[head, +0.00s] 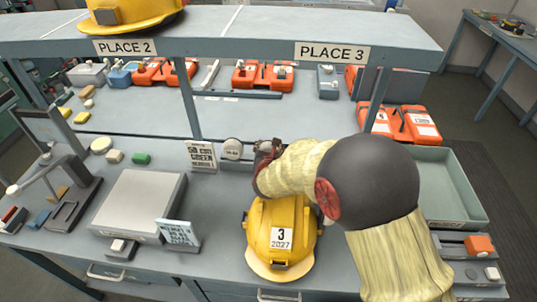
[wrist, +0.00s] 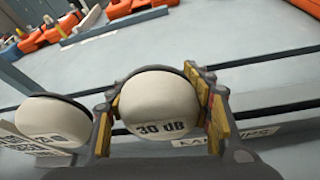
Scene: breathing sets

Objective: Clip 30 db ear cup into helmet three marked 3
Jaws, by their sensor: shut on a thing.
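The cream 30 dB ear cup (wrist: 158,103) sits between the two fingers of my gripper (wrist: 163,112) in the wrist view, its printed label facing the camera. My gripper (head: 264,152) is shut on this cup; in the head view the gripper and arm hide the cup. The yellow helmet marked 3 (head: 281,228), with 2027 below the number, stands on the bench just in front of and below my gripper. My arm covers part of the helmet's right side.
Another pale ear cup (head: 232,149) stands left of my gripper; it also shows in the wrist view (wrist: 52,121). A printed card (head: 201,156) is beside it. A grey box (head: 139,204) is at left, an open tray (head: 445,185) at right. A shelf (head: 240,35) spans above.

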